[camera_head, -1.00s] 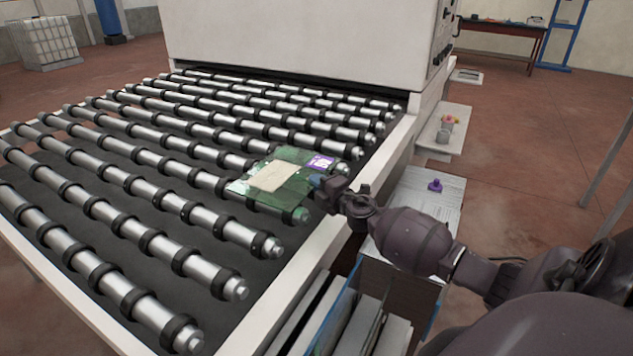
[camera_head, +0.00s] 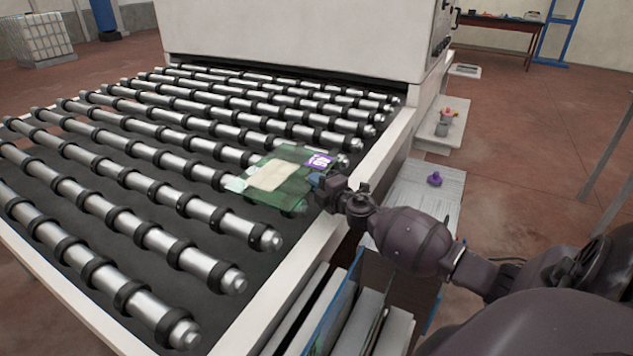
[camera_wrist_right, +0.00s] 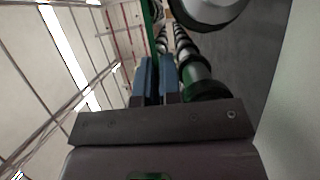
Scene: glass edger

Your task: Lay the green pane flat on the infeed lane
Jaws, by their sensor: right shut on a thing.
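The green pane (camera_head: 294,191) is a see-through sheet with a cream patch and a purple label on it. It is over the right-hand ends of the rollers of the infeed lane (camera_head: 147,178). It looks roughly level, but I cannot tell whether it touches the rollers. My right gripper (camera_head: 318,186) is shut on the pane's right edge. In the right wrist view, the blue fingers (camera_wrist_right: 158,78) are close together, with the pane (camera_wrist_right: 147,28) showing as a thin green strip beyond them. My left gripper is out of view.
The white machine housing (camera_head: 300,40) stands behind the lane. The lane's pale side rail (camera_head: 290,262) runs under my right arm. The other rollers are clear.

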